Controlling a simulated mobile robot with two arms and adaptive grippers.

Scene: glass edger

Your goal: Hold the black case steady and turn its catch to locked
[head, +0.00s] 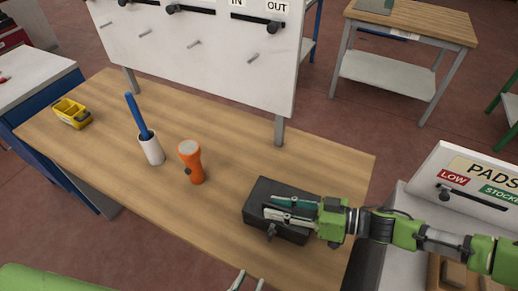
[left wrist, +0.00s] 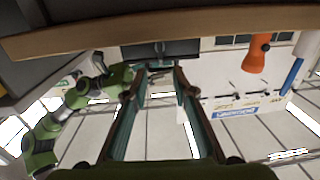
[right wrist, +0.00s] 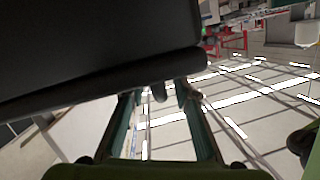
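The black case (head: 262,196) lies near the front right of the wooden table. A small dark part (head: 271,232), probably the catch, sticks out at its front; its setting is too small to read. My right gripper (head: 278,208) reaches over the case from the right, its fingers apart. In the right wrist view, the case (right wrist: 90,45) fills the upper left, with a small dark knob (right wrist: 158,92) between the fingertips. My left gripper (head: 248,281) is open and empty below the table's front edge. The left wrist view shows the case (left wrist: 160,48) beyond its fingertips.
An orange flashlight (head: 191,160) and a white cup (head: 151,149) with a blue stick stand left of the case. A yellow object (head: 72,113) is at the far left. A white board (head: 200,55) stands along the back. The table between flashlight and case is clear.

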